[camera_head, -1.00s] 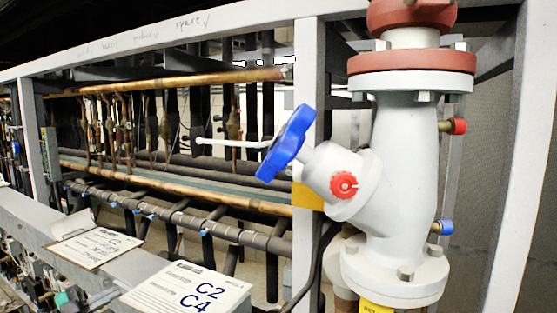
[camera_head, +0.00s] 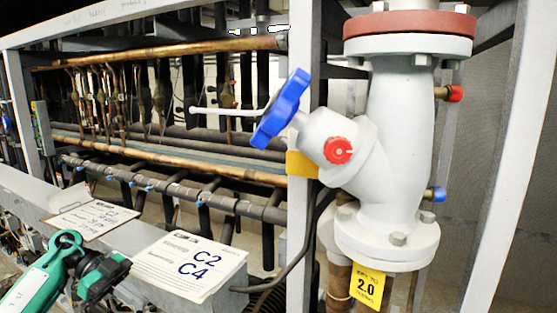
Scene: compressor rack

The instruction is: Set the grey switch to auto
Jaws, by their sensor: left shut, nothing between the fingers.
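I cannot make out the grey switch in this view. My left gripper (camera_head: 112,268), black on a teal and white arm, is at the lower left, in front of the grey rack beam. It is shut and I see nothing held in it. It is left of the white C2 C4 card (camera_head: 188,266). My right gripper is not in view.
A large white valve body (camera_head: 398,130) with a blue handwheel (camera_head: 282,108) and a red cap (camera_head: 338,150) fills the right. A yellow 2.0 tag (camera_head: 367,286) hangs below it. A clipboard (camera_head: 92,220) lies on the beam. Copper pipes (camera_head: 160,51) run behind.

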